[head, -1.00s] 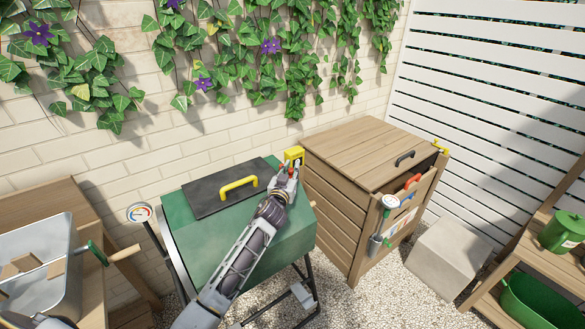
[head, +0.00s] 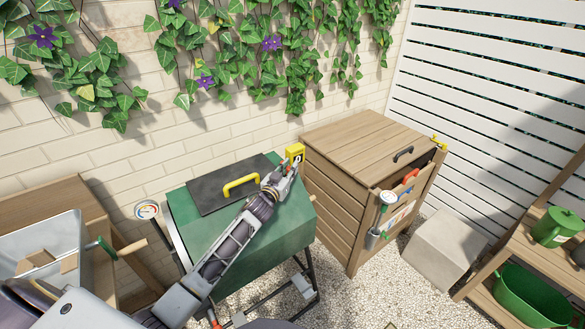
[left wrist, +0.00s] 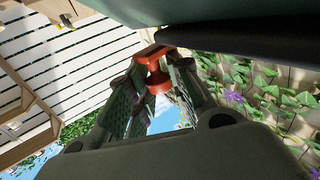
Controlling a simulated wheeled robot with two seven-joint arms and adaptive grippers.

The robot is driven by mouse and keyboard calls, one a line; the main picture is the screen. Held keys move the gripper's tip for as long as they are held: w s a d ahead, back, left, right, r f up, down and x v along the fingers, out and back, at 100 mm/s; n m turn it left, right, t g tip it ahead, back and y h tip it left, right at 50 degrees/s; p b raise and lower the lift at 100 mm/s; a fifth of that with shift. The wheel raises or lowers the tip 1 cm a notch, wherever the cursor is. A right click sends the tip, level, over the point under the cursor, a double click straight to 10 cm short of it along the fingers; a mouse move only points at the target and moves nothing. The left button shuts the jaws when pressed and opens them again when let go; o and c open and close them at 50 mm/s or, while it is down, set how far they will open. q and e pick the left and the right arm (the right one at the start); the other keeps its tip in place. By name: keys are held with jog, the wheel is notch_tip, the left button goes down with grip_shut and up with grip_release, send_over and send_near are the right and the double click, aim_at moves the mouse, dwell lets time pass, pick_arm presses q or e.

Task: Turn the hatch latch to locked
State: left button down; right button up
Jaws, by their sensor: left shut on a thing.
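The hatch is a dark panel (head: 215,196) with a yellow handle (head: 241,186), lying closed on the green drum (head: 265,240). A yellow bracket (head: 296,151) stands at the hatch's far right end, by the drum's edge. My left gripper (head: 292,168) is at that bracket, its arm reaching across the drum. In the left wrist view, the red latch (left wrist: 156,66) sits between the fingertips of my left gripper (left wrist: 155,85), which are shut on it. In the head view the latch is mostly hidden by the gripper, so its exact angle cannot be told. My right gripper is not in view.
A slatted wooden bin (head: 345,215) stands close to the right of the drum. A round gauge (head: 147,210) is at the drum's left. A wooden bench with a metal tray (head: 75,245) is at the left. The brick wall is behind. A stone block (head: 445,242) stands at the right.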

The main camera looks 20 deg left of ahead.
pick_arm(q)
jog(key=c, duration=1.3)
grip_release()
jog(key=shift+a, duration=0.1)
jog(key=s, duration=1.2)
jog(key=shift+a, duration=0.4)
